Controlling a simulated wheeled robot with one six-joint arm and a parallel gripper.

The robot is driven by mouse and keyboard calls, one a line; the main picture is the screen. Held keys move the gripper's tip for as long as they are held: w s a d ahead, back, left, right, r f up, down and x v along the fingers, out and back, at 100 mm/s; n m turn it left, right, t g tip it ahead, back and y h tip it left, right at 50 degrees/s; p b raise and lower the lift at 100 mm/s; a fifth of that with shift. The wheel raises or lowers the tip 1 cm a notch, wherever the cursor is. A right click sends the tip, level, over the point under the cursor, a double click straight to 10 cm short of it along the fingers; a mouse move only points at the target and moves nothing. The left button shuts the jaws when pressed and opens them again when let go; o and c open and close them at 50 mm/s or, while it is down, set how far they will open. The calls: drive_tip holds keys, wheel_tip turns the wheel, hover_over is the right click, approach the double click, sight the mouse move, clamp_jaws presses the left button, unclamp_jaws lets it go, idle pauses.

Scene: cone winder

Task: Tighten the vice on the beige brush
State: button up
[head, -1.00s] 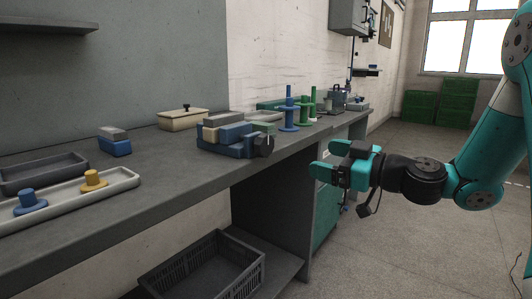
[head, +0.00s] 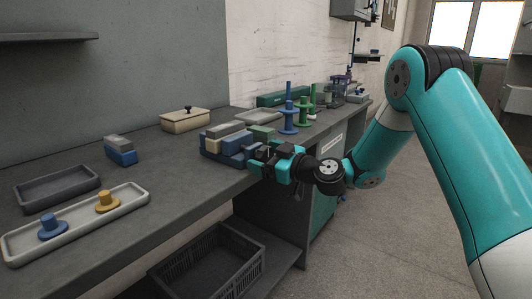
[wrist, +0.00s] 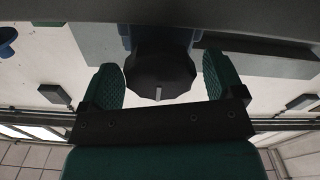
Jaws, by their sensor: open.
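The blue vice (head: 236,142) stands on the bench near its front edge. A small beige block, which looks like the beige brush (head: 211,146), shows at its left side; whether the jaws press on it I cannot tell. The vice's dark knob (wrist: 160,68) faces the wrist camera, with a pale mark on its rim. My gripper (head: 268,163) is at the bench edge in front of the vice. It is open, with one teal finger on each side of the knob. In the wrist view gaps show between the knob and both fingers. My gripper hides the knob in the head view.
Green and blue spools (head: 289,118) stand behind and right of the vice. A beige lidded box (head: 185,120) is behind it to the left. A blue-grey block (head: 120,151) and a pale tray (head: 77,231) with two pegs lie further left. A dark crate (head: 207,269) sits below.

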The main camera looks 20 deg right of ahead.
drive_tip(key=shift+w, duration=0.1)
drive_tip(key=c, duration=0.9)
drive_tip(key=shift+m, duration=0.4)
drive_tip(key=m+b, duration=0.1)
drive_tip(key=m, duration=0.1)
drive_tip(key=shift+m, duration=0.4)
drive_tip(key=shift+w+d+m+b, duration=0.1)
drive_tip(key=shift+m+b, duration=0.2)
drive_tip(key=shift+m, duration=1.8)
